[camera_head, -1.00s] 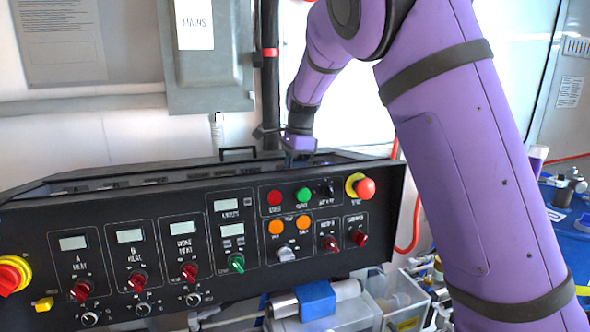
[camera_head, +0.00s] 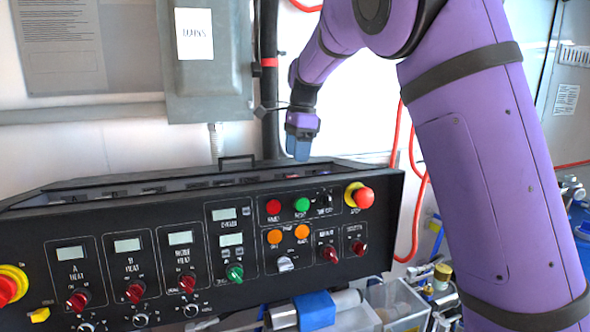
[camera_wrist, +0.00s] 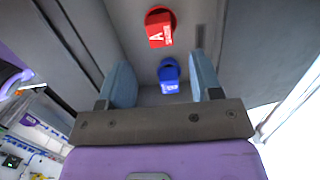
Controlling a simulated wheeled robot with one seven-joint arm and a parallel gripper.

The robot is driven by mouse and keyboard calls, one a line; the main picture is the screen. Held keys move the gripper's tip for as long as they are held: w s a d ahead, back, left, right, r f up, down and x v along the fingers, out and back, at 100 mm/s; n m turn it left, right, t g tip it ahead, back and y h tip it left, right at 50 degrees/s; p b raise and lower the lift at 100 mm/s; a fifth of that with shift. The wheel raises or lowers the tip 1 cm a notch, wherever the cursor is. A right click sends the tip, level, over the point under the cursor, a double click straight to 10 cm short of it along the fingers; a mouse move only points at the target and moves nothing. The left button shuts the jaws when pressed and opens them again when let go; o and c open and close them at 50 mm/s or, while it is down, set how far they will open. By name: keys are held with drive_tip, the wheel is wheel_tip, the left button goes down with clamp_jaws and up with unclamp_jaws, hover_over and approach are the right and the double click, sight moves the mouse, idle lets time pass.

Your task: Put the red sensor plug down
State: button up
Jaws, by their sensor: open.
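The red sensor plug (camera_wrist: 159,27), marked with a white A, sits on a grey surface at the top middle of the wrist view. A blue plug (camera_wrist: 169,77) sits below it in that view, seated on the same surface. My gripper (camera_wrist: 163,75) is open, with its two blue-grey fingers apart and nothing held between them. The red plug lies beyond the fingertips, apart from them. In the head view my gripper (camera_head: 299,150) points down over the back right of the black console; I cannot make out the red plug there.
The black control console (camera_head: 130,225) with knobs and buttons fills the lower left. A grey electrical box (camera_head: 209,80) and a dark vertical pipe (camera_head: 269,95) are on the wall behind. A red hose (camera_head: 413,220) hangs right of the console. Clear bins (camera_head: 395,300) stand below.

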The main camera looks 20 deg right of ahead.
wheel_tip(320, 180, up, 4)
drive_tip(key=r, duration=0.1)
drive_tip(key=s+d+n+t+y, duration=0.1)
drive_tip(key=s+d+n, duration=0.3)
drive_tip(key=s, duration=0.5)
drive_tip(key=s+d+n+t, duration=0.1)
drive_tip(key=s+d+n, duration=0.25)
drive_tip(key=s, duration=0.65)
drive_tip(key=s+f+n+t+h, duration=0.1)
drive_tip(key=s+f+n, duration=0.2)
drive_tip(key=s, duration=0.6)
drive_tip(key=s+a+f+n+t+h, duration=0.1)
drive_tip(key=s+f+n+t, duration=0.1)
drive_tip(key=s+n, duration=0.5)
drive_tip(key=shift+s+a+f, duration=0.25)
drive_tip(key=shift+s+f, duration=0.65)
drive_tip(key=shift+s, duration=0.35)
drive_tip(key=shift+n, duration=0.25)
